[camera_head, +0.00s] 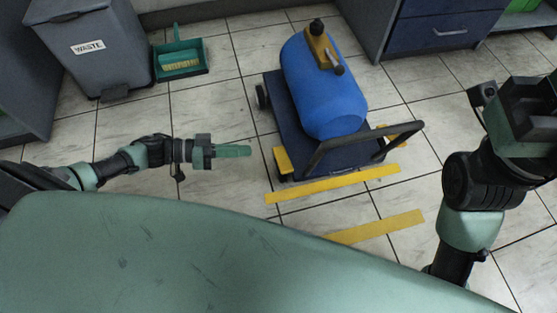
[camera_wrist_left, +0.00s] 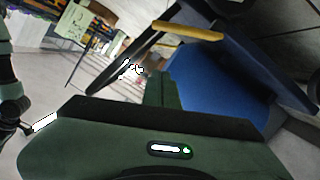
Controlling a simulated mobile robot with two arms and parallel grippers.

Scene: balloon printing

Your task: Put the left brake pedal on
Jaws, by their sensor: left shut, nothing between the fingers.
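The blue flatbed trolley (camera_head: 284,118) stands on the floor with its black handle toward me. The left brake pedal (camera_head: 284,161), a yellow plate, is at its near left corner by the wheel. A second yellow pedal (camera_head: 408,131) is at the right, partly behind the handle. My left gripper (camera_head: 247,151) is shut and empty, a short gap left of the left pedal. In the left wrist view its closed green fingers (camera_wrist_left: 160,90) point toward the blue deck (camera_wrist_left: 225,75), and a yellow plate (camera_wrist_left: 188,31) shows above. My right gripper (camera_head: 535,115) is at the right edge, its fingertips unclear.
A blue cylinder (camera_head: 322,90) with a brass valve lies on the trolley. Yellow strips (camera_head: 335,184) mark the floor in front. A grey waste bin (camera_head: 95,45) and a green dustpan (camera_head: 180,55) stand back left. Blue drawers (camera_head: 440,30) are at the back right.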

